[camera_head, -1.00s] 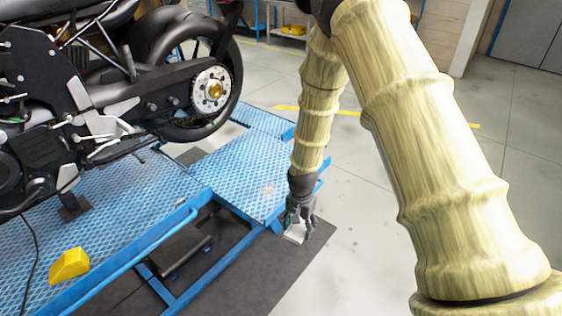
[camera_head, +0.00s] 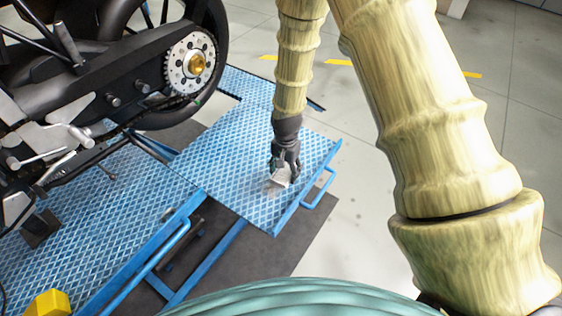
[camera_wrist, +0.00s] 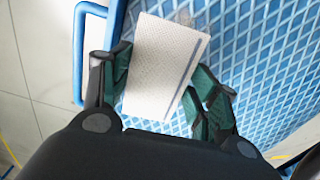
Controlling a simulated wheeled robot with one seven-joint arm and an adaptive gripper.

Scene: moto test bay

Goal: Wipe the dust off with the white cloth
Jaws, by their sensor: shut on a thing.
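The white cloth (camera_head: 281,178) is in my gripper (camera_head: 284,170), low over the blue diamond-plate platform (camera_head: 238,150) near its right edge. In the wrist view the cloth (camera_wrist: 163,65) is a flat white piece with a dark stripe, between the two green-padded fingers of my gripper (camera_wrist: 162,75). A brownish dust patch (camera_head: 271,187) shows on the plate beside the cloth. In the wrist view a greyish part of the dust (camera_wrist: 184,17) shows just beyond the cloth's far edge. The rest of it may be hidden under the cloth. I cannot tell whether the cloth touches the plate.
A motorcycle with its rear wheel (camera_head: 215,80) stands on the lift to the left. A blue side handle (camera_head: 318,190) sticks out at the platform's right edge. A yellow block (camera_head: 48,303) is at the lower left. Open grey floor (camera_head: 400,250) lies to the right.

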